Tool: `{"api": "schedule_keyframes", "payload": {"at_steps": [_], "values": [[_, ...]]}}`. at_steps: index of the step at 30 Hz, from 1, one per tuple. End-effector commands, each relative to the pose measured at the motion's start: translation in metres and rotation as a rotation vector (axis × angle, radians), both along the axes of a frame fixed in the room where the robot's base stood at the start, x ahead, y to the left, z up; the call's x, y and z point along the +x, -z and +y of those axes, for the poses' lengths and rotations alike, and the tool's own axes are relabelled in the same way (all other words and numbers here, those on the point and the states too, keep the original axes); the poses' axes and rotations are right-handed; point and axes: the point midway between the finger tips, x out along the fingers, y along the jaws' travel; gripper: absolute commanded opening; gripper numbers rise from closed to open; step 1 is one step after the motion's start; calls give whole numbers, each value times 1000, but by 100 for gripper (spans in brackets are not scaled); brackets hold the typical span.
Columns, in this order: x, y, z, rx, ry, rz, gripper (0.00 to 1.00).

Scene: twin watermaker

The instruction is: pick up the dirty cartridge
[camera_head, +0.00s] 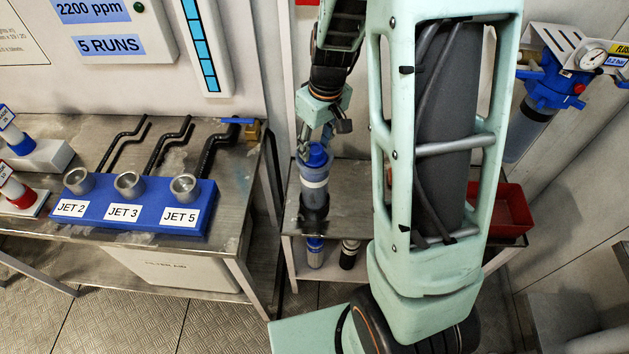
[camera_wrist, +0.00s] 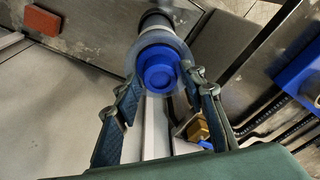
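A cylinder with a blue cap, a pale clear body and a dark base (camera_head: 314,186) stands upright on the small metal bench. I take it for the cartridge, but no dirt or label on it is readable. My gripper (camera_head: 318,145) is directly above it, pointing down. In the wrist view the blue cap (camera_wrist: 159,68) lies between the tips of my gripper (camera_wrist: 163,82), whose two fingers are spread apart. Whether the fingertips touch the clear rim around the cap I cannot tell. The lower body is mostly hidden behind the cap in the wrist view.
A blue-topped cylinder (camera_head: 315,252) and a black-based one (camera_head: 349,254) stand below the bench. A red bin (camera_head: 512,212) is at the right. The left table holds a blue jet block (camera_head: 140,215), black bent tubes and a brass fitting (camera_head: 253,131). A gauge housing (camera_head: 551,85) hangs at right.

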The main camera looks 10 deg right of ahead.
Motion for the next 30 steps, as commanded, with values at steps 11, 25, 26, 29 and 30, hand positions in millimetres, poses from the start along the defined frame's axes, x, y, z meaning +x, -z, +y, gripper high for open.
{"api": "schedule_keyframes", "payload": {"at_steps": [11, 25, 26, 29, 30], "values": [[2, 11, 1, -1, -1, -1, 37], [2, 10, 1, 0, -1, -2, 8], [2, 9, 1, 0, -1, -2, 8], [2, 6, 1, 0, -1, -3, 8], [3, 4, 1, 0, 0, -3, 8]]}}
